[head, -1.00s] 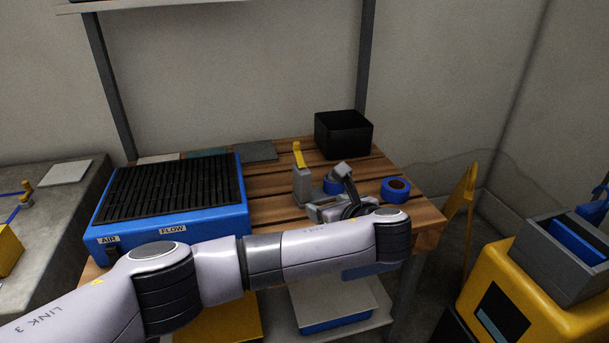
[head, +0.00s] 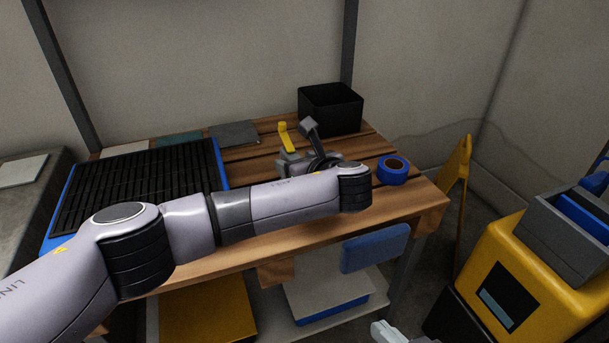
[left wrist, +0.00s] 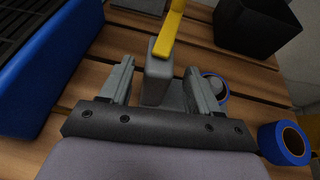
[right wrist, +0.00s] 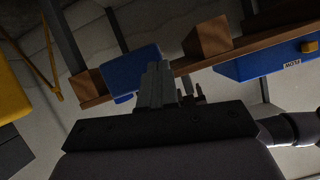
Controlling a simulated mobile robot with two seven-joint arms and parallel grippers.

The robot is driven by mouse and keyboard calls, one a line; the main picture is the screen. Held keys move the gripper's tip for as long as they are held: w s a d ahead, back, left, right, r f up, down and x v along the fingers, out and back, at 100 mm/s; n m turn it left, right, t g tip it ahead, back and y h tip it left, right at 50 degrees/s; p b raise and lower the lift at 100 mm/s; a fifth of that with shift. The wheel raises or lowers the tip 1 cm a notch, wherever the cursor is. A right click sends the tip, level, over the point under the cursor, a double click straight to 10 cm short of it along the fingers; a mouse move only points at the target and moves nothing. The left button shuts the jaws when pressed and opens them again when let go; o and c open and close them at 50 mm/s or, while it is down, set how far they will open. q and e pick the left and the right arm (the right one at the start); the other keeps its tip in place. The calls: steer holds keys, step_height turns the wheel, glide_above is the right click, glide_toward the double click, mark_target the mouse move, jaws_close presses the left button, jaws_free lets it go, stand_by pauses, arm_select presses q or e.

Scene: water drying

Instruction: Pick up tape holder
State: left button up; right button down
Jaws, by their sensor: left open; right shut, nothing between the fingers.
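The tape holder has a grey upright body (left wrist: 157,75) and a yellow arm (left wrist: 168,35), with a blue roll (left wrist: 216,84) at its right side in the left wrist view. My left gripper (left wrist: 160,86) is open, with one finger on each side of the grey body; I cannot tell whether they touch it. In the head view the yellow arm (head: 287,137) shows behind my left arm, which hides much of the holder. My right gripper (head: 388,332) is low at the bottom edge of the head view, away from the table. It is shut and empty in the right wrist view (right wrist: 156,86).
A loose blue tape roll (head: 393,170) lies right of the holder on the slatted wooden table (head: 330,222). A black box (head: 331,108) stands behind. The blue drying unit with black grille (head: 140,185) is at left. A blue pad (head: 375,248) hangs at the table's front.

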arm_select(q)
steer(key=x, duration=0.2)
steer(key=shift+w+a+f+b, duration=0.15)
steer(key=shift+a+f+b, duration=0.1)
steer(key=shift+b, duration=0.15)
steer(key=shift+w+a, duration=0.15)
steer(key=shift+w, duration=0.2)
arm_select(e)
steer(key=shift+w+a+f+y, duration=0.2)
steer(key=shift+w+a+y, duration=0.1)
steer(key=shift+a, duration=0.35)
